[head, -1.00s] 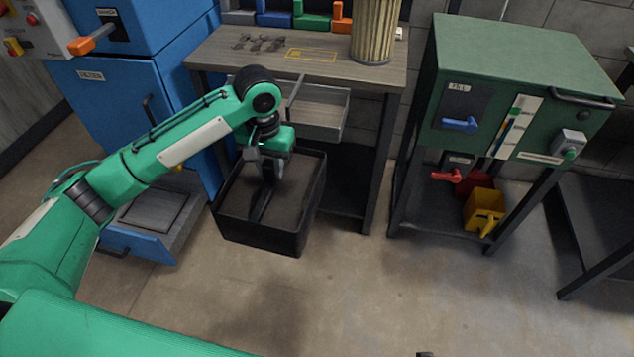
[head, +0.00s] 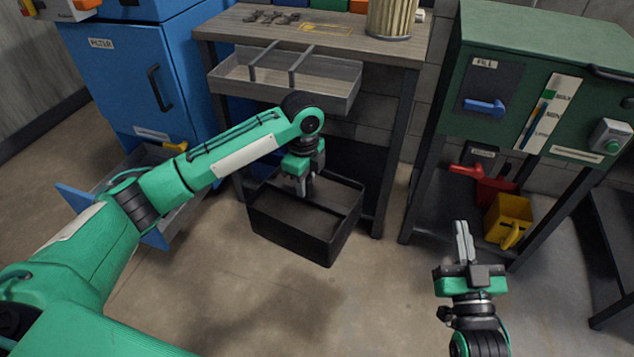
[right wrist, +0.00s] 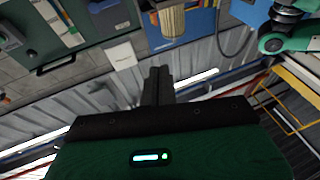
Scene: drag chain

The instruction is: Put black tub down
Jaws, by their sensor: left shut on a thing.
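The black tub (head: 285,236) is an open, dark rectangular box, upright in front of the wooden bench in the head view. My left gripper (head: 301,192) points down into the tub from above and is shut on it. Its fingertips are small and dark here, so the exact grip spot is unclear. I cannot tell whether the tub's base touches the floor. My right gripper (head: 462,238) is at the lower right, away from the tub, with its fingers together and nothing between them. In the right wrist view its fingers (right wrist: 157,86) also show together.
The wooden bench (head: 345,40) has an open grey drawer (head: 325,85) above the tub. A blue cabinet (head: 125,75) with a pulled-out lower drawer (head: 85,197) stands left. Floor in front is bare.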

